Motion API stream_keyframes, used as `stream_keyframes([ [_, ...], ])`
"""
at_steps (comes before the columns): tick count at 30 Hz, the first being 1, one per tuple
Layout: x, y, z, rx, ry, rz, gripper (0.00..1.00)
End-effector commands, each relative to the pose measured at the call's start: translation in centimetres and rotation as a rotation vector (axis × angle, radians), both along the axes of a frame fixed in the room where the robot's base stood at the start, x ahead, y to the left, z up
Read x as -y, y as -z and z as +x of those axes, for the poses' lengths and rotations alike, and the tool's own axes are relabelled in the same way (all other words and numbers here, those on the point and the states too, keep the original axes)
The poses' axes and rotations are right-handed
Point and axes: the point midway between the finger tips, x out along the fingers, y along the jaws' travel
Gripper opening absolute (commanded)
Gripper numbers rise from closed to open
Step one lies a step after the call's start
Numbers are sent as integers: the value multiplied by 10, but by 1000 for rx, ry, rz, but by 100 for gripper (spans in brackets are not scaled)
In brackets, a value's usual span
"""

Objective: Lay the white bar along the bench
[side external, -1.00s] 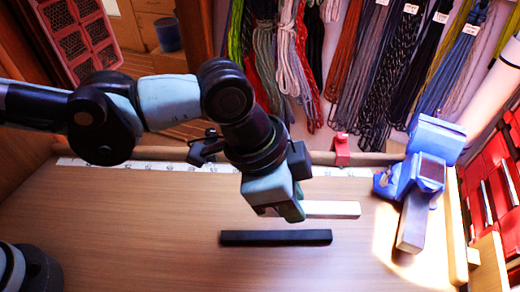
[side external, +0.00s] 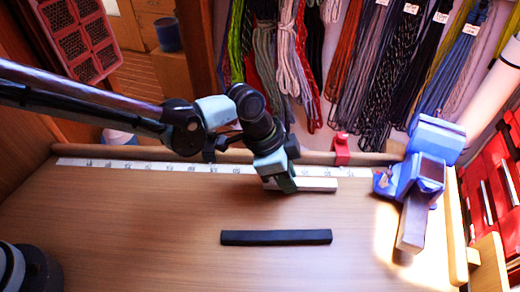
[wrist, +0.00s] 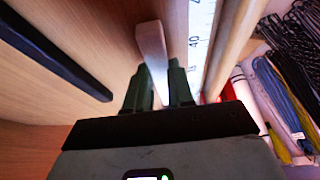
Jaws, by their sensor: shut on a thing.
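The white bar (side external: 316,185) lies lengthwise left to right near the back of the wooden bench (side external: 140,230), close to the measuring strip. My gripper (side external: 281,184) is shut on its left part and hides that end. In the wrist view the white bar (wrist: 152,50) stands out from between the dark green fingers (wrist: 160,88), roughly parallel to the strip. Whether the bar touches the bench or is just above it, I cannot tell.
A black bar (side external: 276,237) lies in front, apart from the white bar. The measuring strip (side external: 180,167) and a wooden rail (side external: 310,157) run along the back, with a red block (side external: 341,149) there. A blue vise (side external: 420,170) stands at right.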

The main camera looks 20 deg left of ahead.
Motion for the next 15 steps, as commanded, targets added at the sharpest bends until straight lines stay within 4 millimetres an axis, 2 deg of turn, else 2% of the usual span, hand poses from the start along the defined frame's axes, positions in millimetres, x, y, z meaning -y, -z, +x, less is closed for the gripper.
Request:
stream_keyframes([
  [3,0,7,0,0,0,0,0],
  [14,0,10,0,0,0,0,0],
  [15,0,9,0,0,0,0,29],
])
